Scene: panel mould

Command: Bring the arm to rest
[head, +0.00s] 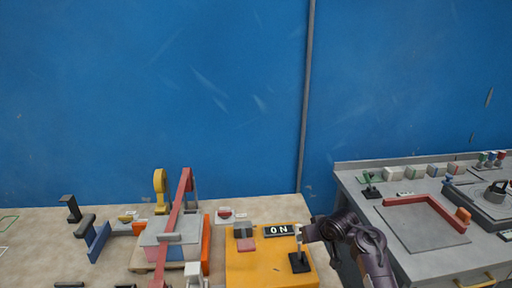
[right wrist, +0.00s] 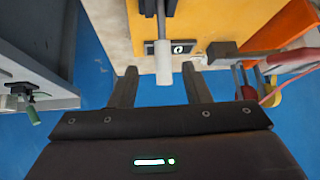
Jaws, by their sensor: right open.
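My right gripper (head: 311,232) is beside the white-handled lever (head: 298,234) on the orange panel (head: 262,268). In the right wrist view, the open right gripper (right wrist: 160,80) has a finger on either side of the lever's white handle (right wrist: 163,62), with gaps on both sides and nothing gripped. The lever stands roughly upright on a black base (head: 299,262). The display (head: 279,230) beside it reads ON. My left gripper is not in view.
A mould with a red bar (head: 180,210) and a yellow clamp (head: 160,190) stands left of the panel. A grey bench (head: 350,178) with a red corner frame (head: 425,200) is at the right. A blue wall (head: 150,90) closes the back.

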